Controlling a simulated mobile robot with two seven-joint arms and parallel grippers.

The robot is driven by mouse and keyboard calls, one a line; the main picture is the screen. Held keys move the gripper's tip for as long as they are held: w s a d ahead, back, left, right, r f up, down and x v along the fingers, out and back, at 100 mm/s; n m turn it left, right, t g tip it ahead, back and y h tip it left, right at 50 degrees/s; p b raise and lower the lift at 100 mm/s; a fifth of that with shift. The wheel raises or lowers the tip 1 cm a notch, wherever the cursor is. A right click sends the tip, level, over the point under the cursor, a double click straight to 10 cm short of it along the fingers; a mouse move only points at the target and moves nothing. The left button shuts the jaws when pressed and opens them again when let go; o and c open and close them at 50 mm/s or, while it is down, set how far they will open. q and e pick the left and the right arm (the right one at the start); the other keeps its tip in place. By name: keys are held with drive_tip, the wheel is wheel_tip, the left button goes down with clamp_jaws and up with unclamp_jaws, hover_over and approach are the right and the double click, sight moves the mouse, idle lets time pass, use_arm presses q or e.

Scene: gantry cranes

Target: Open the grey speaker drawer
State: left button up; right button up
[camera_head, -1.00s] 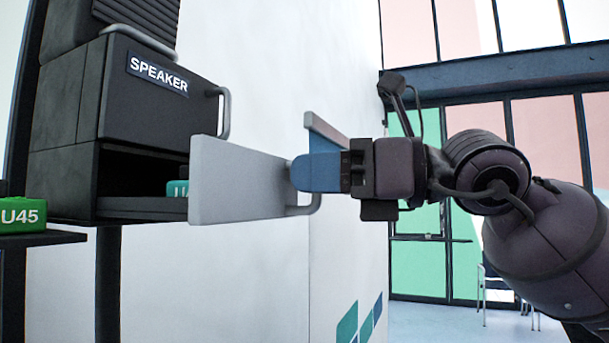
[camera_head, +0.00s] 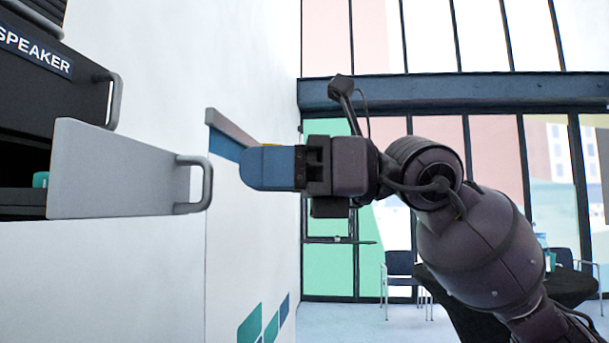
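The grey drawer front (camera_head: 115,172) stands pulled out from the dark cabinet (camera_head: 18,105) at the left, below the dark front labelled SPEAKER (camera_head: 35,50). A dark gap shows between the grey front and the cabinet. The drawer's grey bar handle (camera_head: 207,184) sticks out to the right. My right gripper (camera_head: 245,168), with blue fingers, is right of the handle with a visible gap between them. My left gripper is not in view.
A teal item (camera_head: 40,179) shows partly inside the drawer. Chairs (camera_head: 400,268) and a dark table (camera_head: 560,285) stand at the back right, before tall windows.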

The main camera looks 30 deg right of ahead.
drive_tip(key=shift+v, duration=2.45)
